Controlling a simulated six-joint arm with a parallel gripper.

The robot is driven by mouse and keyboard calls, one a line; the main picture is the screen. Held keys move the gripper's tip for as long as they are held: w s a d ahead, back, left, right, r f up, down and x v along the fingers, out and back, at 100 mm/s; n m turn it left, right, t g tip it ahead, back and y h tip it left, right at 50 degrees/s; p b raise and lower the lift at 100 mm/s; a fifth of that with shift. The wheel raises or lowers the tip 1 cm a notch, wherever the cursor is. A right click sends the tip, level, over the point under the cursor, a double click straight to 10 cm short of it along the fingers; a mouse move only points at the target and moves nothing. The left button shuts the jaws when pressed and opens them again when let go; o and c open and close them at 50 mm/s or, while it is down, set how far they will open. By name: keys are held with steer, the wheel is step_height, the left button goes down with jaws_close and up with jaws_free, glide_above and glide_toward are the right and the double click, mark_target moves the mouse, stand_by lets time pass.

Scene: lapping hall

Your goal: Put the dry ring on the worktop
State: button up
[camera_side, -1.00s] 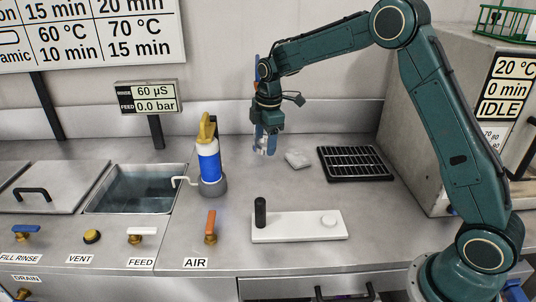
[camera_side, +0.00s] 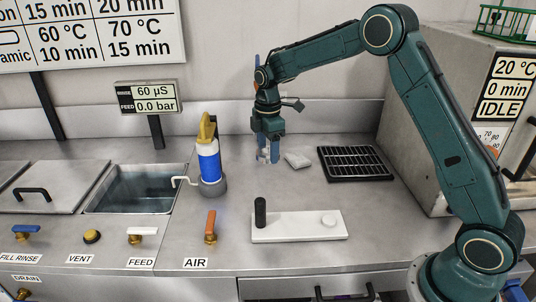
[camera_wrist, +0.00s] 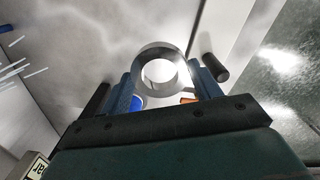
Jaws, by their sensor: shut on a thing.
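My gripper (camera_side: 268,156) hangs pointing down over the steel worktop (camera_side: 205,232), behind the white board. Its blue fingers are shut on a metal ring. In the wrist view the ring (camera_wrist: 160,49) sits between the two fingertips, with its round opening showing. In the side view it is only a small pale shape between the fingers. The fingertips are low, close to the worktop; I cannot tell whether the ring touches it. I cannot see from its surface whether it is dry.
A folded pale cloth (camera_side: 297,160) lies just right of my gripper, with a black rack (camera_side: 355,163) beyond it. A blue bottle (camera_side: 208,163) stands to the left, near the open water basin (camera_side: 135,190). A white board with a black post (camera_side: 298,227) lies in front.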

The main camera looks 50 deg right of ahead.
glide_above(268, 199)
step_height(268, 199, down, 11)
steer(key=shift+w+d+f, duration=0.1)
steer(key=shift+f, duration=2.15)
steer(key=shift+f, duration=0.15)
steer(key=o, duration=1.2)
steer(key=shift+r, duration=6.15)
